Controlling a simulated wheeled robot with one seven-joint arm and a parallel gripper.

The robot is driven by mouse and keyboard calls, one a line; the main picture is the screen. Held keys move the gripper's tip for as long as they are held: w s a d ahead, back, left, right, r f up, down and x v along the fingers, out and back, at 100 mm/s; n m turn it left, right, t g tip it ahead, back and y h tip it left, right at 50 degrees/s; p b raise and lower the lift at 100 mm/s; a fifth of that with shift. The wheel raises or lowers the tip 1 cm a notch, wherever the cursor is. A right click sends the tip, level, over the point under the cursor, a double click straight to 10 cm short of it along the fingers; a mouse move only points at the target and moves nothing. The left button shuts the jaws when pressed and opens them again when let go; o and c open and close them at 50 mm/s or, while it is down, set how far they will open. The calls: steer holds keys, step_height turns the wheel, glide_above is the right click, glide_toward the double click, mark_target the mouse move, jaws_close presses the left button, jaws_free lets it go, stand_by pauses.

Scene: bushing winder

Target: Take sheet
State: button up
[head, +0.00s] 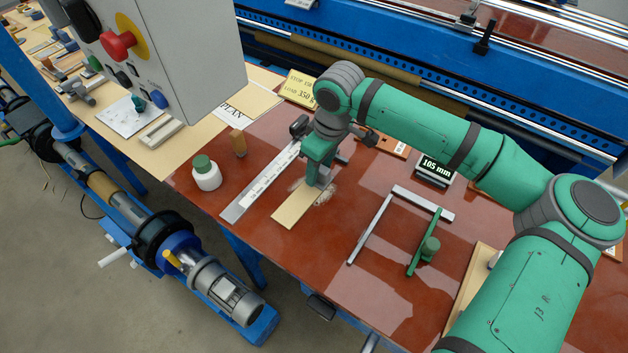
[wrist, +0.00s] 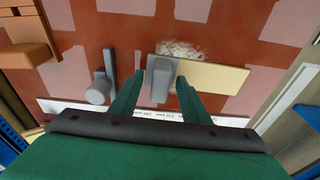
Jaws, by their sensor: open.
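A pale cream strip, seemingly the sheet (head: 297,208), lies flat on the red-brown tabletop. It also shows in the wrist view (wrist: 215,76), to the right of the fingers. A grey block (wrist: 160,76) is at one end of this strip, between my fingertips as seen from the wrist; I cannot tell whether they touch it. My gripper (head: 322,176) points down over that end of the strip. In the wrist view my gripper (wrist: 159,80) is open, with a finger on either side of the block. The arm hides part of this spot in the head view.
A steel ruler (head: 258,183) lies beside the strip. A white jar (head: 206,175) with a green lid stands to the left. A metal square (head: 372,226) and a green tool (head: 427,248) lie to the right. A whitish smudge marks the table near the block.

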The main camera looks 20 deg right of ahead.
steer(key=shift+f, duration=0.1)
steer(key=shift+c, duration=0.7)
jaws_close()
